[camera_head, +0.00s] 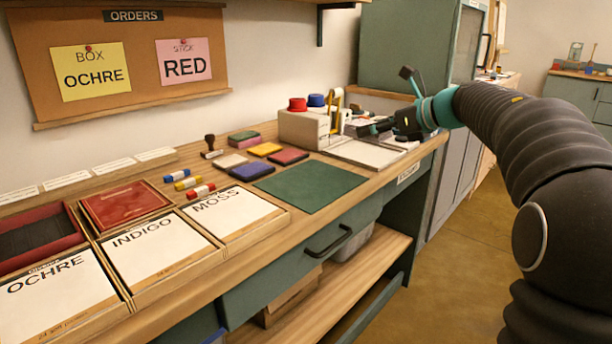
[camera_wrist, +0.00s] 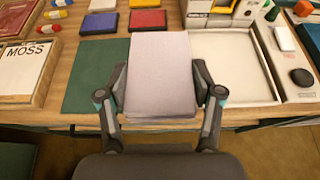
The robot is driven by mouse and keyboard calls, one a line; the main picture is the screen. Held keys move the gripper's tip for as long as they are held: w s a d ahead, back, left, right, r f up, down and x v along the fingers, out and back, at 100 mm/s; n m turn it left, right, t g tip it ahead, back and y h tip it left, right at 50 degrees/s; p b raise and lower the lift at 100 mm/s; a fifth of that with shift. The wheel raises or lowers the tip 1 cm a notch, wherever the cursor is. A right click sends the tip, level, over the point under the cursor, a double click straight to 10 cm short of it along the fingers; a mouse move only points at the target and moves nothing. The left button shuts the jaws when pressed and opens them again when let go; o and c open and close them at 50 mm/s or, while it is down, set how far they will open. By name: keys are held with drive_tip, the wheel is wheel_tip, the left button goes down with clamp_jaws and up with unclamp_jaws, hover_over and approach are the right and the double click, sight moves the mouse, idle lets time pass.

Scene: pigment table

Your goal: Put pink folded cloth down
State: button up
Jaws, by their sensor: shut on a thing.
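The pink folded cloth (camera_wrist: 160,70) is a pale, greyish-pink, flat block with layered edges at its near end. In the wrist view it lies between the two fingers of my gripper (camera_wrist: 162,85), which is shut on its sides. It hides part of the worktop between the green mat and the white tray. In the head view my gripper (camera_head: 384,127) is over the right end of the table, by the white tray. The cloth cannot be made out clearly there. Whether its underside touches anything cannot be told.
The green mat (camera_head: 312,187) is bare. The white tray (camera_wrist: 233,90) looks empty. Coloured pads (camera_head: 252,171) lie behind the mat, and a green and pink stack (camera_head: 244,138) beyond them. Boxes labelled OCHRE, INDIGO and MOSS (camera_head: 262,226) stand left. A dark round thing (camera_wrist: 301,77) lies right.

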hover_over(324, 179)
wheel_tip(324, 179, down, 7)
drive_tip(key=shift+r, duration=0.2)
drive_tip(key=shift+f+b, duration=0.5)
drive_tip(key=shift+f, duration=1.55)
drive_tip(key=shift+f, duration=0.15)
drive_tip(key=shift+f, duration=0.1)
drive_tip(key=o, duration=1.1)
drive_tip(key=shift+c, duration=0.2)
drive_tip(key=shift+r, duration=0.2)
drive_tip(key=v, duration=1.2)
